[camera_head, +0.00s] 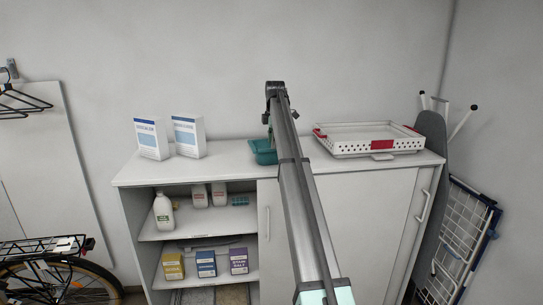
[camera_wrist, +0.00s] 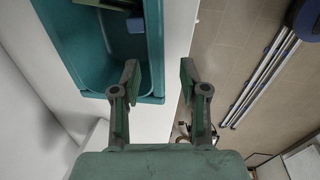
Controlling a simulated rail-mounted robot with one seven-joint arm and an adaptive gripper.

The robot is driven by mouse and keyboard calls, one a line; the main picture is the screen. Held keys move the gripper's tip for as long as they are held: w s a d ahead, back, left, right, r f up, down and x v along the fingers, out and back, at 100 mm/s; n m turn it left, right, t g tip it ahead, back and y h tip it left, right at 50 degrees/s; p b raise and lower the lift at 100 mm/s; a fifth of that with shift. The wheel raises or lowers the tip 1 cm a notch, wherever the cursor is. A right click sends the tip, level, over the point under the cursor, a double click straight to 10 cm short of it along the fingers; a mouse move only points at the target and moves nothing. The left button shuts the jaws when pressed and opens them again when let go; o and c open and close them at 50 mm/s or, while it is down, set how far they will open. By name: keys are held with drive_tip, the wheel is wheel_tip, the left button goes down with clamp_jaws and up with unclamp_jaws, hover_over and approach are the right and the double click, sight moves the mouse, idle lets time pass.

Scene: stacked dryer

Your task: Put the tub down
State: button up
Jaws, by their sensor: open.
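The teal tub (camera_head: 263,153) stands on the white cabinet top, partly hidden behind my arm in the head view. In the wrist view the tub (camera_wrist: 85,45) fills the upper left, with green and blue items inside. My gripper (camera_wrist: 158,78) is open, with nothing held between its fingers. One finger overlaps the tub's near right corner, and the other is outside the rim on the right. I cannot tell whether either finger touches the tub. In the head view my gripper is mostly hidden behind the arm.
The cabinet top (camera_head: 235,174) has two white-blue boxes (camera_head: 170,138) at the left and a white perforated tray (camera_head: 365,143) with red labels at the right. Bottles and small boxes fill the open shelves below. An ironing board (camera_head: 431,160) leans at the right, a bicycle stands left.

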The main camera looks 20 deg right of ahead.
drive_tip(key=shift+o, duration=0.2)
wheel_tip(320, 180, up, 11)
drive_tip(key=s+p, duration=0.1)
drive_tip(key=p, duration=0.5)
drive_tip(key=shift+s+r, duration=0.15)
drive_tip(key=shift+s, duration=0.25)
drive_tip(key=shift+a, duration=0.1)
